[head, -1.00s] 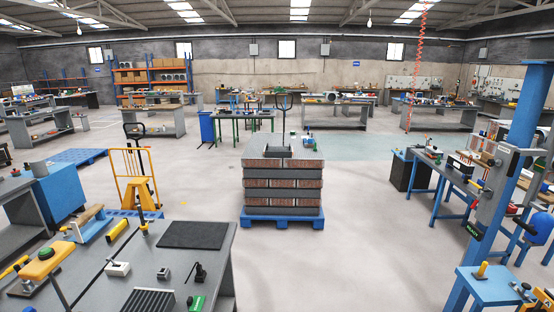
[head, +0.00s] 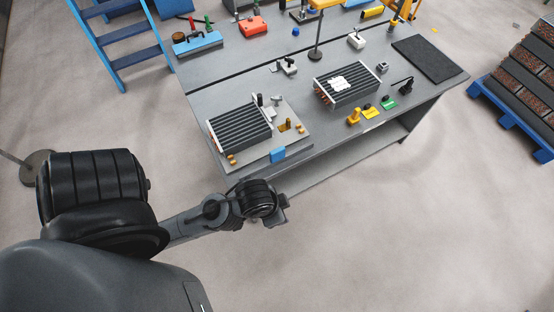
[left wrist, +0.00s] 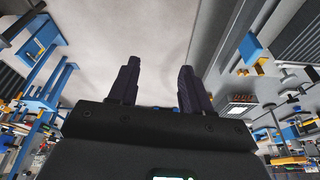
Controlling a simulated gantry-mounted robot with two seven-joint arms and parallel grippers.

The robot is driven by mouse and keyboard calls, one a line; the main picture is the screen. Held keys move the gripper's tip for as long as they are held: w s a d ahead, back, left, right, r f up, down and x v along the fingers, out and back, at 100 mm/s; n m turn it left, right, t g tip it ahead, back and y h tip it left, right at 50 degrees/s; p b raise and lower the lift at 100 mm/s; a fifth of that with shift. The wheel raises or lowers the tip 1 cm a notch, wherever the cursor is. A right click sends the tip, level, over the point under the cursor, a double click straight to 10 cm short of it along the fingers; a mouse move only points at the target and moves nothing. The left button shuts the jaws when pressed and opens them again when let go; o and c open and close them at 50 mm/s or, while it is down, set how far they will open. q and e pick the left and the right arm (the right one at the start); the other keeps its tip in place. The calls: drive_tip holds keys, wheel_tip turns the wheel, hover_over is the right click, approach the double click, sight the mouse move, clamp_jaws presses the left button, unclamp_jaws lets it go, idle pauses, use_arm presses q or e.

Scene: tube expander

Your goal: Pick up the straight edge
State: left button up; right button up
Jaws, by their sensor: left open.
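I cannot pick out a straight edge for certain. My right gripper is not in view.
A finned coil block (head: 238,130) sits on a plate at the bench's near left. Another finned block (head: 345,90) carries a white piece. Small yellow and green tools (head: 389,103) and a black mat (head: 430,58) lie to the right. Blue steps (head: 125,50) stand left of the bench.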

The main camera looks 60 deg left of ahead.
use_arm(q)
drive_tip(key=shift+w+a+r, duration=0.2)
drive_tip(key=shift+w+a, duration=0.25)
drive_tip(key=shift+a, duration=0.05)
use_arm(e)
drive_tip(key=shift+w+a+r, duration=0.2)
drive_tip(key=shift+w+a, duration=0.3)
use_arm(q)
drive_tip(key=shift+o, duration=0.4)
drive_tip(key=shift+s+d, duration=0.15)
drive_tip(key=shift+d, duration=0.05)
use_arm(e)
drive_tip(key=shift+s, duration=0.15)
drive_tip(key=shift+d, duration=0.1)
